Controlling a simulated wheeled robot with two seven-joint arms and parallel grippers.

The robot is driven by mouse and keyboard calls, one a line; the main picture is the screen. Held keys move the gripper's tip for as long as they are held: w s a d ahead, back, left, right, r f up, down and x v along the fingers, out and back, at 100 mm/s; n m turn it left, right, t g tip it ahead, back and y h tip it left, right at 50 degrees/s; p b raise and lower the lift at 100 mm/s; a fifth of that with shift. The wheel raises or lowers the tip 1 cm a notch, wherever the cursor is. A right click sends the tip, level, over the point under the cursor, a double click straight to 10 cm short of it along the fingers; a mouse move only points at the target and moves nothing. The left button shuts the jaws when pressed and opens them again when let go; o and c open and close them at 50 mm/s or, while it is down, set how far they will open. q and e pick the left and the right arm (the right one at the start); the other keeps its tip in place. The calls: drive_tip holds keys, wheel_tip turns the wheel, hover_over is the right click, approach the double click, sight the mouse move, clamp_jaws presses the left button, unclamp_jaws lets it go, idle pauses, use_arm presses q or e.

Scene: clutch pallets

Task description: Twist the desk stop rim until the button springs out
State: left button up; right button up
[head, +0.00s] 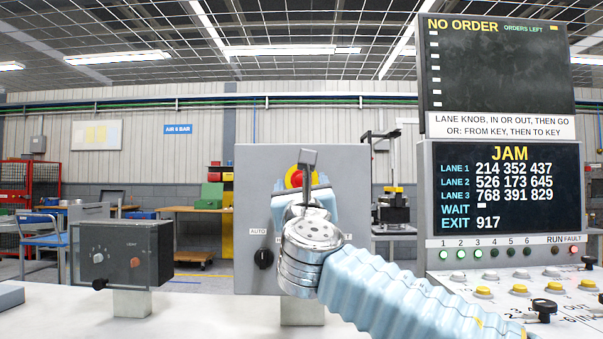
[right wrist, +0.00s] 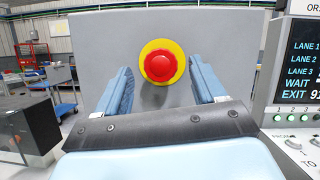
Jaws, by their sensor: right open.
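The desk stop is a red button with a yellow ring (right wrist: 161,66) on the face of a grey upright panel. In the head view the desk stop (head: 293,179) is partly hidden behind my right gripper (head: 309,172). In the right wrist view my right gripper (right wrist: 164,88) is open, its blue fingers apart to the left and right of the button and below its middle. No contact with the rim shows. I cannot tell the distance between fingertips and panel. My left gripper is not in view.
The grey panel (head: 258,190) also carries a black AUTO selector knob (head: 263,258). A dark box (head: 122,252) with knobs stands to the left. A console with a JAM screen (head: 505,185) and several buttons stands to the right. The white desk (head: 200,310) is clear between the box and panel.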

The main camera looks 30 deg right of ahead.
drive_tip(key=shift+x, duration=1.25)
